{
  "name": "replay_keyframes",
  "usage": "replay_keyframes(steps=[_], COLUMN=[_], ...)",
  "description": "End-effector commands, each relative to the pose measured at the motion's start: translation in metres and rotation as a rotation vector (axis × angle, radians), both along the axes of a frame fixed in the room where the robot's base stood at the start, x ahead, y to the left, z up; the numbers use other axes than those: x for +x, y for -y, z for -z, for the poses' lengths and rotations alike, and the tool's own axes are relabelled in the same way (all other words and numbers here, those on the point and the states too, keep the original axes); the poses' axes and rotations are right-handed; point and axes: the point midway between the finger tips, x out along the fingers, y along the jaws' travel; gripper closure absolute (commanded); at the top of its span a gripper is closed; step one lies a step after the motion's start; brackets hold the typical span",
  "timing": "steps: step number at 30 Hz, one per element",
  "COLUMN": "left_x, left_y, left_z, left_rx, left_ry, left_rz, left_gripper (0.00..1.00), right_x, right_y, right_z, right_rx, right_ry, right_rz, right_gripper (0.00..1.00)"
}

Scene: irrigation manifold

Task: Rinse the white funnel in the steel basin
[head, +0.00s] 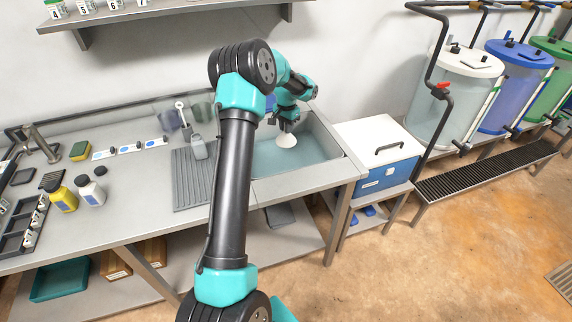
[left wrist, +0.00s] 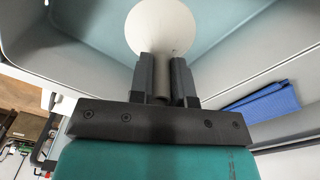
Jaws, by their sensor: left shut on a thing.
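The white funnel (head: 286,141) is over the steel basin (head: 322,140), with its wide mouth lower in the head view. My left gripper (head: 285,125) is shut on the funnel's narrow part. In the left wrist view the funnel (left wrist: 161,27) shows as a white disc beyond the two dark fingers (left wrist: 164,80). The basin wall (left wrist: 75,30) surrounds it there. I cannot tell whether the funnel touches the water in the basin. My left arm hides the basin's left part in the head view. My right gripper is not in view.
A blue-and-white cooler (head: 385,160) stands right of the basin. A blue cloth (left wrist: 262,103) lies near the basin edge. Yellow (head: 62,197) and white (head: 90,191) bottles stand left.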

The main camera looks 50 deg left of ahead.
Motion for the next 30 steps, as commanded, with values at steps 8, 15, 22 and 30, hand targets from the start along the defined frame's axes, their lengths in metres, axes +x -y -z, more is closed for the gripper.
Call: replay_keyframes(steps=[8,15,22,30], left_x=[0.000,0.001,0.000,0.000], left_y=[0.000,0.000,0.000,0.000], left_z=[-0.018,-0.033,-0.046,-0.047], left_rx=[0.001,0.001,0.000,0.000], left_ry=[0.002,0.002,0.002,0.001], left_rz=[0.001,0.001,0.000,0.000], left_gripper=[1.00,1.00,1.00,1.00], right_x=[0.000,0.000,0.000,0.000], right_y=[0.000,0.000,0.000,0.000], right_z=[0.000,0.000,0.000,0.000], right_rx=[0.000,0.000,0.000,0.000], right_ry=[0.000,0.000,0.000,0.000], right_rz=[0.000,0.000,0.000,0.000], right_gripper=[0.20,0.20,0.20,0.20])
